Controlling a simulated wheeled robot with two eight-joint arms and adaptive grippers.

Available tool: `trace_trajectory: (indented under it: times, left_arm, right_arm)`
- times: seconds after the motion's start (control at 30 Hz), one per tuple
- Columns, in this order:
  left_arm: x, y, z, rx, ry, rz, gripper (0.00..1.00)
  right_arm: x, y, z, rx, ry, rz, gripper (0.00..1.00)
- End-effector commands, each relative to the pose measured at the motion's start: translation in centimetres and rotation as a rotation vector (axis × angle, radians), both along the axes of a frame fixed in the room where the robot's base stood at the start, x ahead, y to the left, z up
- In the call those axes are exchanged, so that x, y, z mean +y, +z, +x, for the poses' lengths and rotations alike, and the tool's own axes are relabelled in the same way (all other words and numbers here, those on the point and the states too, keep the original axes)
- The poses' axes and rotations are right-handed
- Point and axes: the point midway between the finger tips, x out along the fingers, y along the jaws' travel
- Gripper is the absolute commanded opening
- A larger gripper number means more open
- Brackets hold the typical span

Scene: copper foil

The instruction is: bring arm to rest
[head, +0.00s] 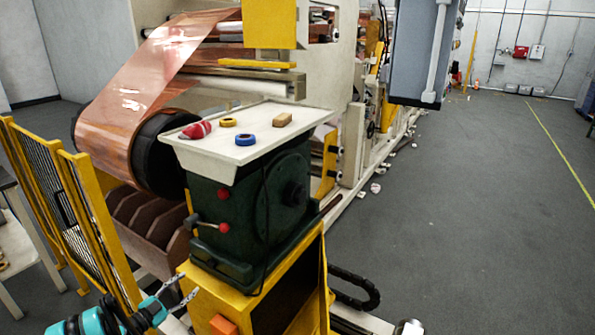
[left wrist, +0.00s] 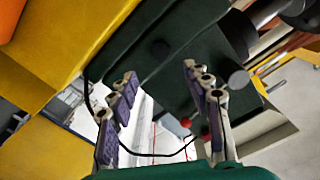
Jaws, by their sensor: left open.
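My left gripper (head: 178,291) comes in at the bottom left of the head view, low beside the yellow base of the green machine. Its two fingers are spread apart and hold nothing. In the left wrist view the open fingers (left wrist: 163,100) show with purple pads, and the green machine body (left wrist: 165,65) fills the space behind them. My right gripper is not in view.
The green machine (head: 250,205) carries a white tray (head: 240,155) with a red item, a yellow ring, a blue ring and a tan block. A yellow fence (head: 90,190) stands left. Copper foil (head: 140,90) runs behind. The floor at right (head: 470,200) is mostly open.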

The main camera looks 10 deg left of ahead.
Motion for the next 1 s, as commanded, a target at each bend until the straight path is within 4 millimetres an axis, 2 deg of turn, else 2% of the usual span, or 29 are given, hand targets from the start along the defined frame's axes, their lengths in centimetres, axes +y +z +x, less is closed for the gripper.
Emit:
trace_trajectory:
  times: [0.17, 0.3, 0.47, 0.57, 0.7, 0.9, 1.0]
  left_arm:
    - [-3.7, 3.1, 1.8, 0.135, -0.037, -0.055, 0.49]
    - [-9.0, 6.8, 2.6, 0.331, -0.056, -0.12, 0.49]
    - [-15.3, 10.4, 1.3, 0.547, -0.035, -0.178, 0.49]
    - [-19.0, 12.3, -0.5, 0.668, 0.0, -0.203, 0.49]
    - [-23.7, 14.4, -4.3, 0.813, 0.072, -0.229, 0.49]
    - [-28.6, 16.1, -11.3, 0.965, 0.214, -0.247, 0.49]
    - [-30.3, 16.4, -15.2, 1.011, 0.296, -0.253, 0.49]
  right_arm:
    - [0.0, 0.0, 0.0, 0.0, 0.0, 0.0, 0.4]
    - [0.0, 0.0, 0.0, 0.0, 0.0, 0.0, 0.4]
    - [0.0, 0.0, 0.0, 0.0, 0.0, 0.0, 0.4]
    - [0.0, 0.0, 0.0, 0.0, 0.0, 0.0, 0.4]
    - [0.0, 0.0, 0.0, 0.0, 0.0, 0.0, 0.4]
    - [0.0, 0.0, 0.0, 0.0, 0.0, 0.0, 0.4]
    - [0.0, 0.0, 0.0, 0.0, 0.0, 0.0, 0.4]
